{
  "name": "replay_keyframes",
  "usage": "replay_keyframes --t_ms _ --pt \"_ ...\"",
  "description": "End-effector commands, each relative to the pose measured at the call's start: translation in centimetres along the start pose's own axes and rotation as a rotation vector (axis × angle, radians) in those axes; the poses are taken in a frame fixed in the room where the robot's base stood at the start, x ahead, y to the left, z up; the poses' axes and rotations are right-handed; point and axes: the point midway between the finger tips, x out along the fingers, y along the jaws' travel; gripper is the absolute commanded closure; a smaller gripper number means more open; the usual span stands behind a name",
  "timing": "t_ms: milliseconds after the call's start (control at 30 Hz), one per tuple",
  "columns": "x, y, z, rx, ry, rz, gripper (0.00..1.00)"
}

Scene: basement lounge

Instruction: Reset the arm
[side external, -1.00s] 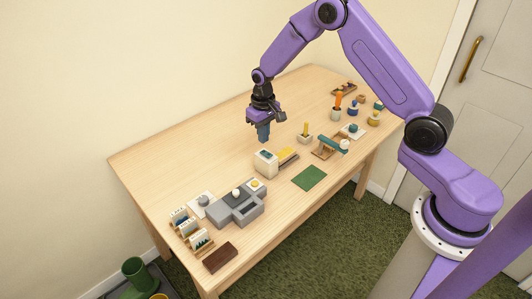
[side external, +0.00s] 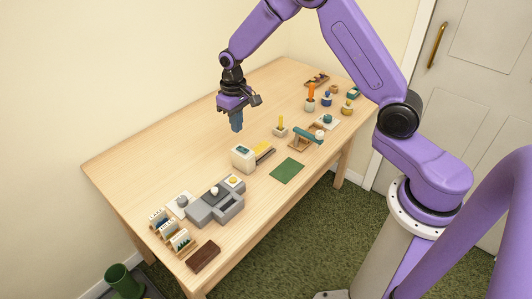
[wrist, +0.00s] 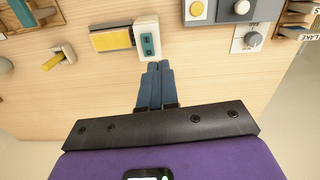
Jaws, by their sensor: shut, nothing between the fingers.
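My gripper (side external: 236,124) hangs above the wooden table (side external: 130,165), pointing down, with its blue fingers together and nothing between them. In the wrist view the closed fingers of my gripper (wrist: 155,86) show side by side. Below and in front of them is a white box (wrist: 147,37) with a dark teal panel, which also stands on the table in the side view (side external: 243,158). The fingers look apart from it. My arm is bent, with its elbow high at the top of the side view.
A grey block device (side external: 215,203), a dark brown block (side external: 203,257) and small card stands (side external: 181,241) sit at the table's near end. A green mat (side external: 287,171), a teal-topped wooden stand (side external: 305,136) and small pots sit along the right. The table's left side is bare.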

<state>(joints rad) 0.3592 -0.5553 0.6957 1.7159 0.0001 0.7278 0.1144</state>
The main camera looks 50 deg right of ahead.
Motion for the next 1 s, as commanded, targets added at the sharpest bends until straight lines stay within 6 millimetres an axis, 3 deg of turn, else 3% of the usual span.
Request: replay_keyframes --t_ms 200,500,733,1000 --pt "-4.8 -4.8 5.6 -0.202 0.010 -0.003 1.00" --pt "-9.5 -8.4 15.8 -0.483 0.017 -0.007 1.00" --pt "-11.7 -8.5 24.3 -0.698 0.022 -0.011 1.00" --pt "-12.7 -6.4 32.7 -0.926 0.026 -0.017 1.00"
